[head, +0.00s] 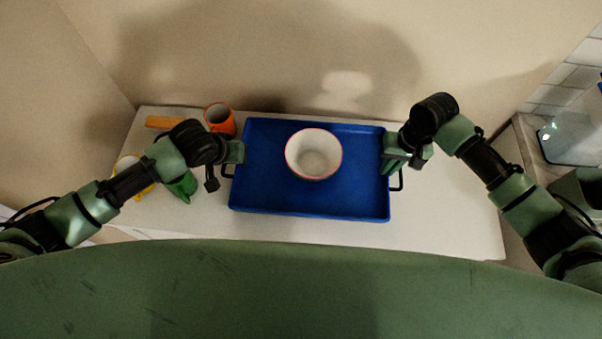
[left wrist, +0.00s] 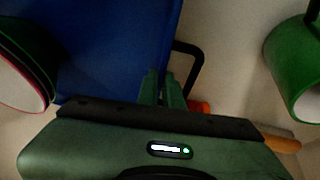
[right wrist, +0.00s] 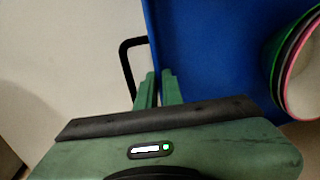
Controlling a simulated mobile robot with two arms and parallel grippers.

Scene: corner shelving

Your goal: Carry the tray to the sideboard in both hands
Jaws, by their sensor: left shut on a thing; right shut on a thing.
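The blue tray (head: 270,196) is on or just above a white top; I cannot tell if it touches. It looks level. A white-inside bowl with a pink rim (head: 314,155) stands in it; the right wrist view shows several nested rims (right wrist: 297,70). My left gripper (head: 238,152) is shut on the tray's left end by its black handle, as the left wrist view (left wrist: 163,88) shows. My right gripper (head: 393,162) is shut on the right end by the other handle (right wrist: 128,62). The fingers hide the exact grip.
On the white top (head: 450,215), left of the tray, are an orange mug (head: 220,119), a green mug (head: 184,187), a yellow mug (head: 127,163) and an orange block (head: 163,123). The wall is close behind. The top right of the tray is clear.

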